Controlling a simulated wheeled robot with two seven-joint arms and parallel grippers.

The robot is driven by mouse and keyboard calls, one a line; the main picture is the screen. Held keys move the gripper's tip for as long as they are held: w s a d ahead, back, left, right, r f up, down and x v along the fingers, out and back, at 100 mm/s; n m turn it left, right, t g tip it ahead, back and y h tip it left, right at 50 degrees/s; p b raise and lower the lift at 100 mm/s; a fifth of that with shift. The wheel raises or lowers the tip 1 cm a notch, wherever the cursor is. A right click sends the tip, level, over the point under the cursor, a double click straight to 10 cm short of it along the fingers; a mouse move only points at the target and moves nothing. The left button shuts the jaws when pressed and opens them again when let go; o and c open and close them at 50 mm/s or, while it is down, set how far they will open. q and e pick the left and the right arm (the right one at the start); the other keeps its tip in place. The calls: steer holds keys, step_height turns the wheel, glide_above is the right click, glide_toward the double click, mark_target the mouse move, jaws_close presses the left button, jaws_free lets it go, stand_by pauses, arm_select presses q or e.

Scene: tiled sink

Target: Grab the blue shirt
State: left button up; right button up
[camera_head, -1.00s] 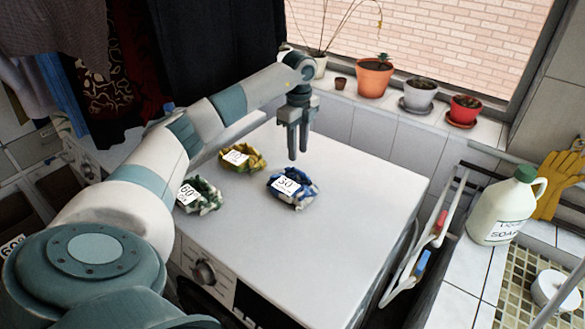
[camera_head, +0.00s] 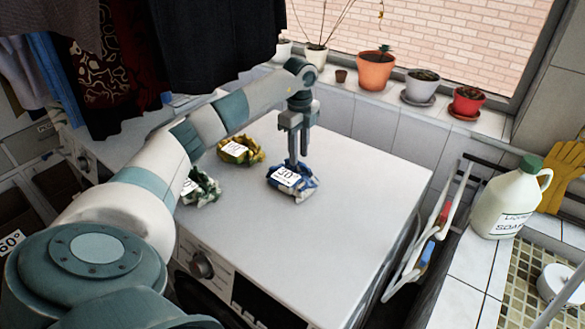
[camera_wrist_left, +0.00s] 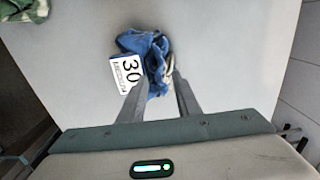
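The blue shirt (camera_head: 304,187) lies crumpled on top of the white washing machine (camera_head: 330,235), with a white "30" label on it. It also shows in the left wrist view (camera_wrist_left: 155,52), between and just beyond the finger ends. My left gripper (camera_head: 293,161) points straight down, with its fingertips at the shirt's far edge. In the left wrist view the two fingers (camera_wrist_left: 159,88) stand apart, with part of the shirt between their tips. Whether they touch the cloth cannot be told. My right gripper is not in view.
A yellow cloth (camera_head: 240,151) and a green-white cloth (camera_head: 203,188), both labelled, lie to the left on the machine. Potted plants (camera_head: 374,72) line the sill behind. A soap jug (camera_head: 507,205) stands at the right. The machine top's right part is clear.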

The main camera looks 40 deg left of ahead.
arm_select(q)
steer(key=shift+f, duration=0.7)
steer(key=shift+f, duration=0.15)
stand_by(0.3)
jaws_close()
